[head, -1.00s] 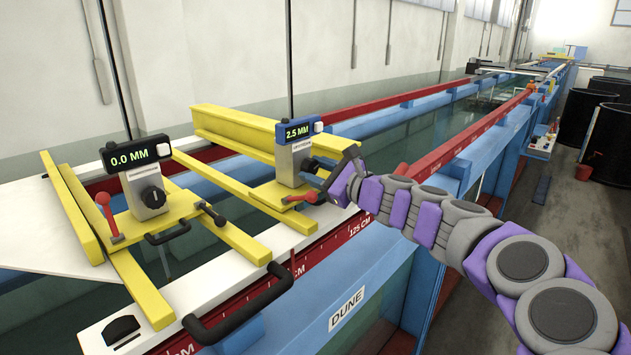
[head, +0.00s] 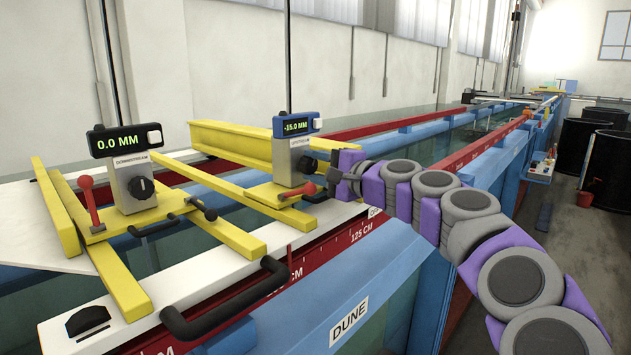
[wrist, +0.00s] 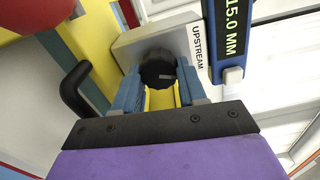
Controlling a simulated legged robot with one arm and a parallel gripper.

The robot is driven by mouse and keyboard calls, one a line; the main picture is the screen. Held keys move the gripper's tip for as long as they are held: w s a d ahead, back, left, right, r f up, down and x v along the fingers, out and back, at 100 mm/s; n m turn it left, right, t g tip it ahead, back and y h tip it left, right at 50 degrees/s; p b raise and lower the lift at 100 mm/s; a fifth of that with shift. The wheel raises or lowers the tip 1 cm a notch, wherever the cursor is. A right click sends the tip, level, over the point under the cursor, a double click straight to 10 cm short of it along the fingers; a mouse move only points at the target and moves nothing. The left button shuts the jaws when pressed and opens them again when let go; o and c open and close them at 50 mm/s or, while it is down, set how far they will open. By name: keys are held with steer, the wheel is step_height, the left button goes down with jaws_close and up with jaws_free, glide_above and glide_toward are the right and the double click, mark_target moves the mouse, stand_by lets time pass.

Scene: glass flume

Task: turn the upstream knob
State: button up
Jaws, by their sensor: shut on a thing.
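The upstream unit (head: 295,162) is a grey block labelled UPSTREAM on a yellow carriage, with a blue display (head: 297,125) reading -15.0 MM. Its black upstream knob (head: 308,165) faces my arm. My gripper (head: 325,170) reaches it from the right. In the wrist view, the knob (wrist: 158,72) sits between the two blue fingers of my gripper (wrist: 158,88), which are shut on it. A pale mark shows on the knob's face. The display also shows at the right in the wrist view (wrist: 227,40), partly cut off.
The downstream unit (head: 133,186), with a black knob and a 0.0 MM display (head: 124,141), stands to the left. A red-tipped lever (head: 308,189) is close below my gripper. A black handle (head: 228,310) is at the front. The red-railed flume runs to the back right.

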steer(key=shift+a+f+n+b, duration=0.15)
steer(key=shift+f+n+b, duration=0.25)
steer(key=shift+n+b, duration=0.75)
steer(key=shift+n, duration=0.25)
steer(key=o, duration=0.7)
steer(key=shift+r, duration=0.1)
steer(key=o, duration=0.3)
steer(key=shift+o, duration=0.3)
steer(key=shift+r, duration=0.2)
